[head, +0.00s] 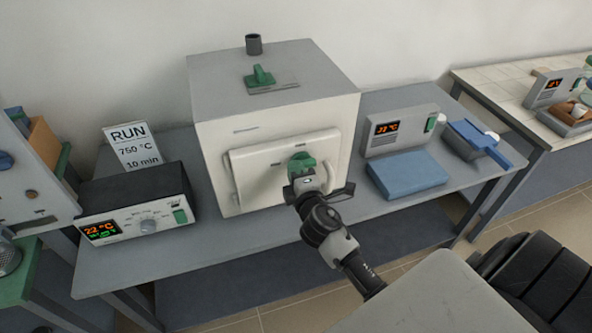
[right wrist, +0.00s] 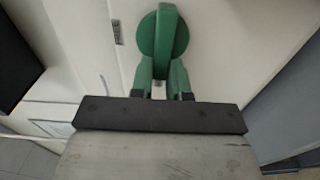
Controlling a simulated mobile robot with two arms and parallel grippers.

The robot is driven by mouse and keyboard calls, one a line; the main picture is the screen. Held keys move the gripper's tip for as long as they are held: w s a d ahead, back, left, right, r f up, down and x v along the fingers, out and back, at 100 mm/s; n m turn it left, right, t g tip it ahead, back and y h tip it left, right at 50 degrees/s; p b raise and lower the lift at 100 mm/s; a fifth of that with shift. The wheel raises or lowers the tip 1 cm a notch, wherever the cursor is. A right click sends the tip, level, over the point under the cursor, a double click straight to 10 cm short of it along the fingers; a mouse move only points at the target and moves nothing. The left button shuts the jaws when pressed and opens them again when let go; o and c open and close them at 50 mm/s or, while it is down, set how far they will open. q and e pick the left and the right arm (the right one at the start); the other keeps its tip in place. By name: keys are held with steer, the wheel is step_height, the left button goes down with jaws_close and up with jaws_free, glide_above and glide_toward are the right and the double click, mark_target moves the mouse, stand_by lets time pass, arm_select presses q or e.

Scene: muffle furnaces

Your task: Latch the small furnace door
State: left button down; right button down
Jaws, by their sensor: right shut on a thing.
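The small furnace (head: 277,120) is a white box with a grey top on the middle bench. Its white door (head: 258,175) lies against the front face and looks closed. A green latch handle (head: 301,161) sits on the right part of the door. In the right wrist view the latch handle (right wrist: 165,38) is a round green knob with a raised bar that stands upright. My right gripper (head: 303,176) reaches the handle from the front. In the right wrist view its fingers (right wrist: 160,82) are shut on the lower end of the bar. My left gripper is not in view.
A controller (head: 134,204) reading 22 °C stands left of the furnace, with a RUN 750 °C sign (head: 133,146) behind it. The bench front (head: 235,238) is clear.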

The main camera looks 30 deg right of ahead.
steer(key=shift+f+n, duration=0.1)
steer(key=shift+n, duration=0.2)
steer(key=c, duration=1.1)
jaws_free()
steer(key=b+v, duration=0.2)
steer(key=v, duration=0.8)
steer(key=shift+s+b, duration=0.3)
steer(key=shift+s, duration=0.1)
steer(key=shift+f, duration=0.1)
